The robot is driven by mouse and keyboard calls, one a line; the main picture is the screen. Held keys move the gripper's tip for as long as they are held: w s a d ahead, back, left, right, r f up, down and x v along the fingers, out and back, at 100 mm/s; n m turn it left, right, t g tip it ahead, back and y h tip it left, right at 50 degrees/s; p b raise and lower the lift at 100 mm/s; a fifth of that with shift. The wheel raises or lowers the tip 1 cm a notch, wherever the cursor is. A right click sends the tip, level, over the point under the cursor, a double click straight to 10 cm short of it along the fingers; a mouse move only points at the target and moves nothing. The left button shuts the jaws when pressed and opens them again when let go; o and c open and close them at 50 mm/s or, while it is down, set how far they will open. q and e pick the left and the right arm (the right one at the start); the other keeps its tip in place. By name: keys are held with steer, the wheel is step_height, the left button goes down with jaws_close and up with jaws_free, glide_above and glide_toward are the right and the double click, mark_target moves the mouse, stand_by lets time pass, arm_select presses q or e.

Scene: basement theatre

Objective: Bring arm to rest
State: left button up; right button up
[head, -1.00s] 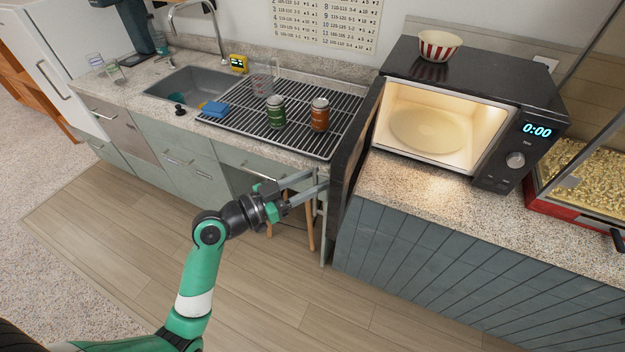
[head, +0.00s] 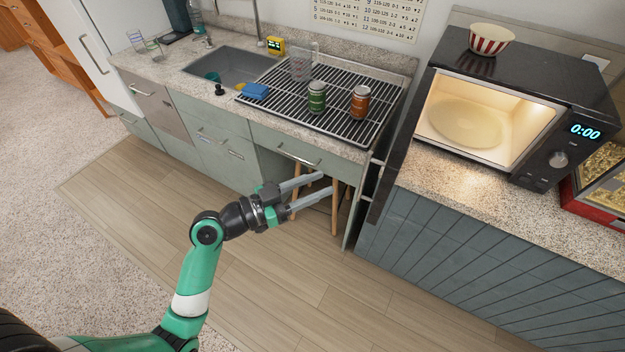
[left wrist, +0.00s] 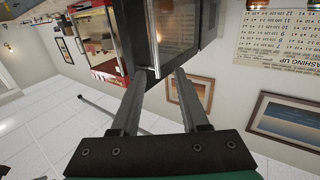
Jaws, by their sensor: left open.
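My left gripper (head: 326,182) is open and empty. It is in front of the lower cabinets, beside the edge of the open microwave door (head: 382,178), with a visible gap between them. In the left wrist view its two fingers (left wrist: 160,72) stand apart with nothing between them. The black microwave (head: 548,118) is open and lit inside, with a turntable plate (head: 465,122) in it and 0:00 on its display. My right gripper is not in view.
A striped bowl (head: 490,40) sits on the microwave. A popcorn machine (head: 600,190) is at the right. The floor in front is open.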

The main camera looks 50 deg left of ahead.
arm_select(q)
steer(key=shift+w, duration=0.1)
stand_by(0.3)
steer(key=w+d+r+m+t+h+p, duration=0.1)
steer(key=w+d+r+m+h+p, duration=0.15)
steer(key=d+r, duration=0.45)
steer(key=w+d+r+m+h+p, duration=0.1)
steer(key=d+r+m+h+p, duration=0.15)
steer(key=r, duration=0.95)
steer(key=w+d+r+m+t+h+p, duration=0.1)
steer(key=d+r+m+h+p, duration=0.15)
steer(key=d+r, duration=0.45)
steer(key=s+d+r+t+p, duration=0.1)
steer(key=s+r, duration=0.1)
steer(key=r, duration=0.6)
steer(key=s+d+r+t, duration=0.1)
steer(key=r+t, duration=0.1)
steer(key=r, duration=0.6)
steer(key=s+a+r+n+t+y, duration=0.4)
steer(key=a+r+n+y, duration=0.2)
steer(key=r+n+y, duration=0.2)
steer(key=shift+s+t, duration=0.25)
steer(key=shift+t, duration=0.05)
steer(key=shift+n, duration=0.25)
